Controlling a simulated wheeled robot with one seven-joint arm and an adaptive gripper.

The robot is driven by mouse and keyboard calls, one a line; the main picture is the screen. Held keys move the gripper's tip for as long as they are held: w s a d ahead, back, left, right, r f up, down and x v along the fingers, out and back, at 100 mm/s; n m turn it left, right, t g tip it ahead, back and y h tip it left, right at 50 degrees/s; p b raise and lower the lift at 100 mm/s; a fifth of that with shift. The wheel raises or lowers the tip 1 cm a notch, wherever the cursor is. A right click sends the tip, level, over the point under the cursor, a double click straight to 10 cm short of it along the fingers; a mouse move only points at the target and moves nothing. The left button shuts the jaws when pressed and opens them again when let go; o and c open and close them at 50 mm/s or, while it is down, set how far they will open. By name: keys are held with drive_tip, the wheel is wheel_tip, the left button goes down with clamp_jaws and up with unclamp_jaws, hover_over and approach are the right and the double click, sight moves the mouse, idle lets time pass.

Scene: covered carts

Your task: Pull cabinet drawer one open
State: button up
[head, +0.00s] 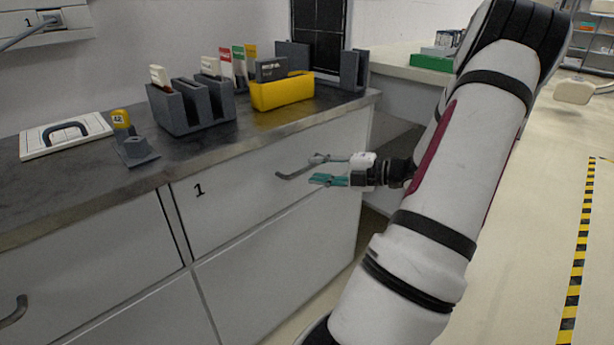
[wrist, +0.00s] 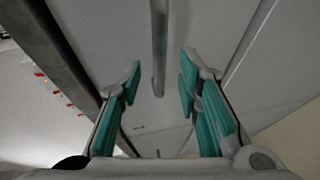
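Drawer one (head: 240,185) is the light grey drawer front marked "1" below the dark countertop; it looks shut. Its curved metal handle (head: 292,174) sticks out toward the right part of the front. In the wrist view the handle (wrist: 159,45) runs down from the top edge between the finger pads and ends near the middle. My gripper (head: 318,170), with teal pads, is just right of the handle in the head view. In the wrist view my gripper (wrist: 160,82) is open, its fingers on either side of the handle with gaps on both sides.
Another drawer handle (head: 14,312) is at lower left. Open floor (head: 540,220) lies right of my arm.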

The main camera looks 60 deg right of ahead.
sight(309, 169)
drive_tip(key=shift+b+x, duration=0.55)
drive_tip(key=shift+x, duration=1.3)
clamp_jaws()
